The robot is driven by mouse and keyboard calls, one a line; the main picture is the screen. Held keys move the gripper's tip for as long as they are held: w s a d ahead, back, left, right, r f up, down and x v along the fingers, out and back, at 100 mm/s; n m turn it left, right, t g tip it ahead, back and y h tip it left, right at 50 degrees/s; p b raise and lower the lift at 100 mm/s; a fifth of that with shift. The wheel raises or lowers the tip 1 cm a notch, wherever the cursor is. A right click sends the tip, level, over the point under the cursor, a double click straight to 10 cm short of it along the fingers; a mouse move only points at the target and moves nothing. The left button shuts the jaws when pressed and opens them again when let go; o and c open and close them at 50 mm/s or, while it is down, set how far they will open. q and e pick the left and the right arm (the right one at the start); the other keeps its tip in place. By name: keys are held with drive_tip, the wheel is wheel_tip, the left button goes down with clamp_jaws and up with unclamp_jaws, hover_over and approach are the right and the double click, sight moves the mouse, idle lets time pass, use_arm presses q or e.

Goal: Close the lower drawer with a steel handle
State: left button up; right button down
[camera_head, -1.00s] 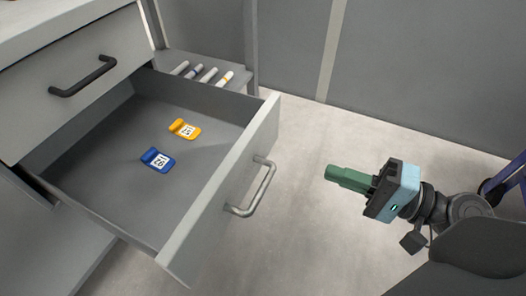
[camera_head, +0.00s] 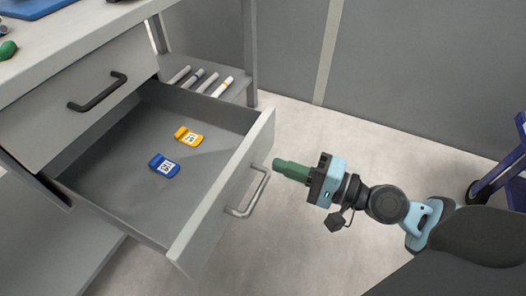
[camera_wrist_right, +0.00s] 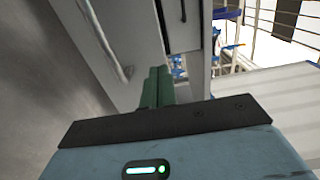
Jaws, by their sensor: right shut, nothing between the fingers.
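The lower drawer (camera_head: 222,196) stands pulled well out of the grey cabinet. Its front carries a steel bar handle (camera_head: 262,192), which also shows in the right wrist view (camera_wrist_right: 108,42). An orange tag (camera_head: 188,137) and a blue tag (camera_head: 164,166) lie on its floor. My right gripper (camera_head: 276,163) has green fingers, shut and empty. Its tips point at the drawer front, close to the upper end of the handle; I cannot tell if they touch. In the right wrist view the green fingers (camera_wrist_right: 157,88) are together beside the drawer front. My left gripper is not in view.
The upper drawer (camera_head: 100,105) with a black handle is shut. A side shelf (camera_head: 235,88) behind the open drawer holds several marker-like sticks. A blue-framed cart (camera_head: 500,178) stands at the right. The floor (camera_head: 330,240) before the drawer is clear.

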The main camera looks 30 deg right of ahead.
sight(247, 154)
drive_tip(key=p+x, duration=0.1)
drive_tip(key=x, duration=0.3)
drive_tip(key=shift+w+a+r+p, duration=0.15)
drive_tip(key=shift+p, duration=0.2)
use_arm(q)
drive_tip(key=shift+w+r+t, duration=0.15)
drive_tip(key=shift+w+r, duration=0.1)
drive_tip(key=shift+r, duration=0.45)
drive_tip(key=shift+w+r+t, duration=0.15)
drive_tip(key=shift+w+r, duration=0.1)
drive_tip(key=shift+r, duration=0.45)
use_arm(e)
drive_tip(key=shift+w+a, duration=0.4)
drive_tip(key=shift+w, duration=0.05)
